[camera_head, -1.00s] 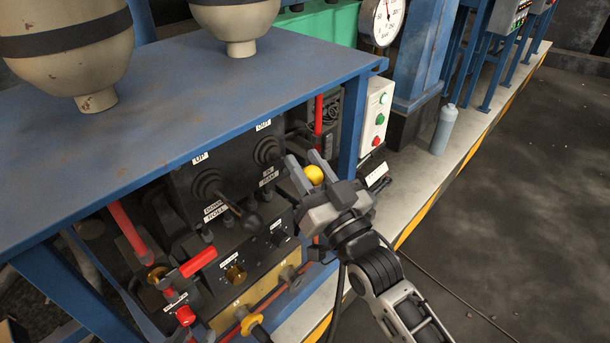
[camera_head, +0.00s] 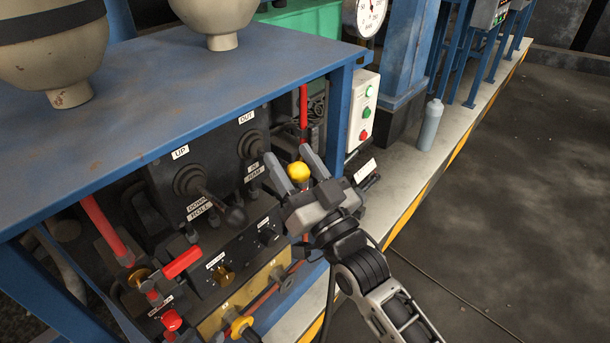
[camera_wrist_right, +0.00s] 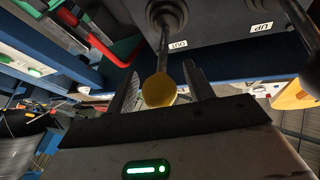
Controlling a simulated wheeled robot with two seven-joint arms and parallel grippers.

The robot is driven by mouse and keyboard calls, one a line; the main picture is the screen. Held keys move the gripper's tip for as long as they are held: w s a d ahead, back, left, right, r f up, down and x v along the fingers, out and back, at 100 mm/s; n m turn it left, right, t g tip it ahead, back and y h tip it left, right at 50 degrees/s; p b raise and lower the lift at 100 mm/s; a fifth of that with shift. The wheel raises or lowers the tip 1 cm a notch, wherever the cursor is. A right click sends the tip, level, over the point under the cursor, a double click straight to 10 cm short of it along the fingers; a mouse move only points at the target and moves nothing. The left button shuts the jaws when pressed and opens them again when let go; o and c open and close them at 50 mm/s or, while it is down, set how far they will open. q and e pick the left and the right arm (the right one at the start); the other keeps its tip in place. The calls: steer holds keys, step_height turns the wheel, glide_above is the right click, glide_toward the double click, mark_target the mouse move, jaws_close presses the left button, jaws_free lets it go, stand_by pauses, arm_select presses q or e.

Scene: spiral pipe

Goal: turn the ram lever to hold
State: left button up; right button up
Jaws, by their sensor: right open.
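My right gripper (camera_head: 289,156) is open, with one finger on each side of the yellow knob. In the right wrist view, the yellow knob (camera_wrist_right: 159,90) sits between the two separated fingers (camera_wrist_right: 160,82), and its rod runs up to a round boot near the OUT label (camera_wrist_right: 178,44). I cannot tell whether a finger touches the knob. My left gripper is not in view.
Left of the ram lever is the roll lever with a black knob (camera_head: 237,217). The blue table top (camera_head: 150,90) overhangs the panel. A white button box (camera_head: 363,110) stands to the right. Red handles and brass valves (camera_head: 223,275) are below.

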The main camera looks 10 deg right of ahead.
steer(key=v, duration=1.5)
steer(key=shift+s, duration=0.4)
steer(key=shift+d+f, duration=0.1)
steer(key=shift+f, duration=0.05)
